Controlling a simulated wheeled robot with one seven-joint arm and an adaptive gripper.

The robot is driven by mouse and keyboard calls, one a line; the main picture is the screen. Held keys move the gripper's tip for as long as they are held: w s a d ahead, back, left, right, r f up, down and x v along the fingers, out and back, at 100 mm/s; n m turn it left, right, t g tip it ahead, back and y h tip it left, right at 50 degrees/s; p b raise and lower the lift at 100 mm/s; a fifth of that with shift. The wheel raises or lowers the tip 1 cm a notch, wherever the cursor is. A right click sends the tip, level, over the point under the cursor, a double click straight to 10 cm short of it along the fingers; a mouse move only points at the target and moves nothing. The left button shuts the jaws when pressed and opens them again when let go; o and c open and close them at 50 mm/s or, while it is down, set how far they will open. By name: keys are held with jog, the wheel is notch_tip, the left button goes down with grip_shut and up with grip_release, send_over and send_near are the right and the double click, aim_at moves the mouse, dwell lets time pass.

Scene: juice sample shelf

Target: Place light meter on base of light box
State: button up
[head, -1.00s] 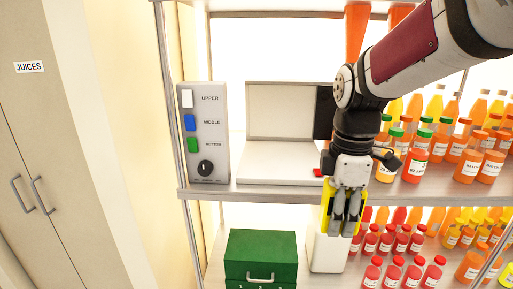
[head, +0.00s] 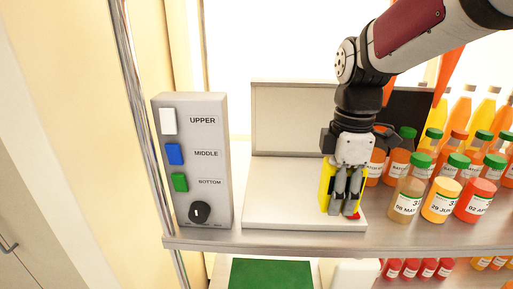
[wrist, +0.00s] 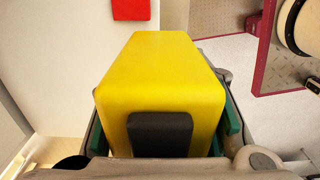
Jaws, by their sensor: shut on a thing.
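The yellow light meter (head: 326,185) is between the fingers of my gripper (head: 346,206), which is shut on it. In the wrist view the meter (wrist: 165,75) fills the middle, with a black patch on its near face. The light box has a pale flat base (head: 285,205) and an upright back panel (head: 292,118). My gripper and the meter are in front of or over the right front part of the base. I cannot tell whether the meter touches it. A red button (head: 353,216) at the base's front right corner is partly hidden by the fingers.
A grey control box (head: 212,165) with white, blue and green buttons and a black knob stands left of the light box. Juice bottles (head: 441,202) crowd the shelf to the right. The left and middle of the base are clear. A green case (head: 270,274) is below.

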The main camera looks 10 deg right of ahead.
send_over(309, 178)
jog(key=shift+s+f, duration=0.15)
jog(key=shift+f, duration=0.6)
notch_tip(309, 178, down, 3)
jog(key=shift+r+p, duration=0.15)
jog(key=shift+p, duration=0.3)
jog(key=shift+f, duration=0.4)
jog(key=shift+f, duration=0.15)
jog(key=o, duration=1.4)
jog(key=shift+r+b, duration=0.8)
jog(key=shift+r, duration=3.15)
